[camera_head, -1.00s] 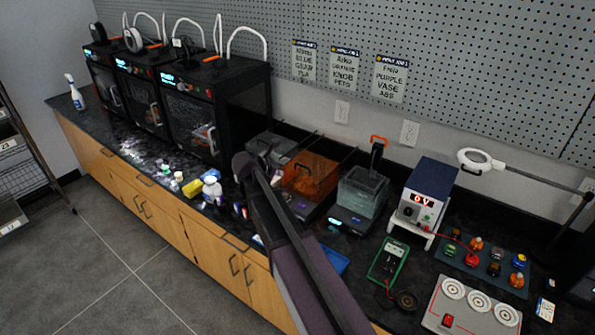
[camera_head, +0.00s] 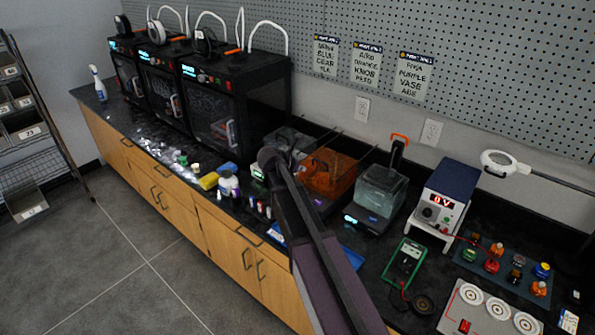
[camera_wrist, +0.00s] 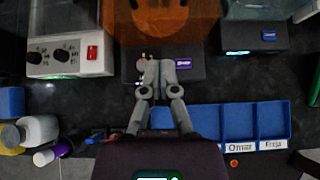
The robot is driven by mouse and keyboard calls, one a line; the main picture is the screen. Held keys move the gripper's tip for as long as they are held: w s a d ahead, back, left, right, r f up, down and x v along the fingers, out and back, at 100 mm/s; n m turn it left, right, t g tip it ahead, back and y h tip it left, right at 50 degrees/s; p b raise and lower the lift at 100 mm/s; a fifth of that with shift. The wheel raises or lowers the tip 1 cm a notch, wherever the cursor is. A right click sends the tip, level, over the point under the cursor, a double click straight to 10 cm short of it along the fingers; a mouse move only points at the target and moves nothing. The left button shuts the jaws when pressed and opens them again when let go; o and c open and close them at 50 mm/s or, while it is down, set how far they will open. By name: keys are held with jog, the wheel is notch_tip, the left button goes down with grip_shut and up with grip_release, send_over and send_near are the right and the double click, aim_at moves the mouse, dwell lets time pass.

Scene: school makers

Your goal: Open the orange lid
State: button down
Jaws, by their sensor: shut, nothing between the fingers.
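The orange lid (camera_head: 330,172) is a see-through orange cover on a dark box-shaped machine on the bench, between a grey-lidded unit and a clear tank. In the wrist view the orange lid (camera_wrist: 172,24) fills the top middle, above the machine's dark front (camera_wrist: 192,66) with its small purple display. My gripper (camera_wrist: 160,66) is shut and empty, its fingertips over that dark front, just below the lid's near edge. I cannot tell whether it touches. The lid looks down. In the head view my arm hides the gripper and part of the machine.
The clear tank (camera_head: 378,196) stands right of the machine; a white control box (camera_wrist: 72,56) is at its left. A blue tray (camera_wrist: 200,118) lies in front. Bottles (camera_wrist: 36,130) crowd the bench at left. A power supply (camera_head: 440,200) stands further right.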

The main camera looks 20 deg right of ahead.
aim_at(321, 167)
jog(key=w+d+f+b, duration=0.2)
jog(key=w+d+f, duration=0.1)
jog(key=d, duration=0.4)
jog(key=shift+w+d+f+b, duration=0.15)
jog(key=shift+w+d+b, duration=0.15)
jog(key=shift+w, duration=0.6)
jog(key=shift+w+a, duration=0.15)
